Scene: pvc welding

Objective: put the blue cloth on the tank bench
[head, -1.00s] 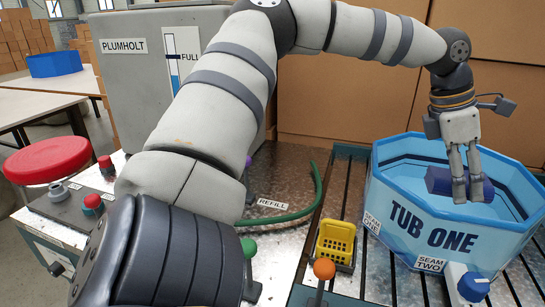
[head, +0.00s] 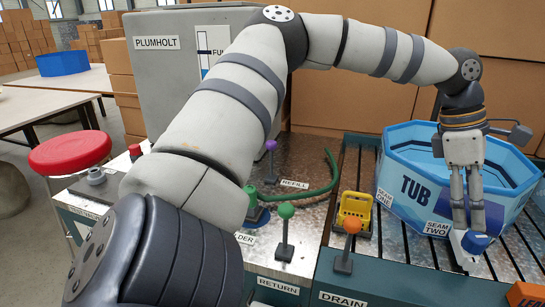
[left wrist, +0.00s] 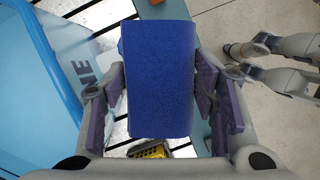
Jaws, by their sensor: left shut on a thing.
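My left gripper (head: 467,225) is in front of the tub's near corner, by the SEAM TWO label. It is shut on the blue cloth (left wrist: 160,75), a thick block-like piece that fills the space between the fingers in the left wrist view. In the head view the fingers mostly hide the cloth (head: 492,216). A light blue tub (head: 415,188) stands on the slotted dark bench (head: 385,265) with teal sides. I cannot tell which bench is called the tank bench.
A yellow basket (head: 356,208) and an orange-knobbed lever (head: 350,235) stand left of the tub. A green hose (head: 318,190) lies on the metal-topped bench. Cardboard boxes (head: 375,110) stand behind.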

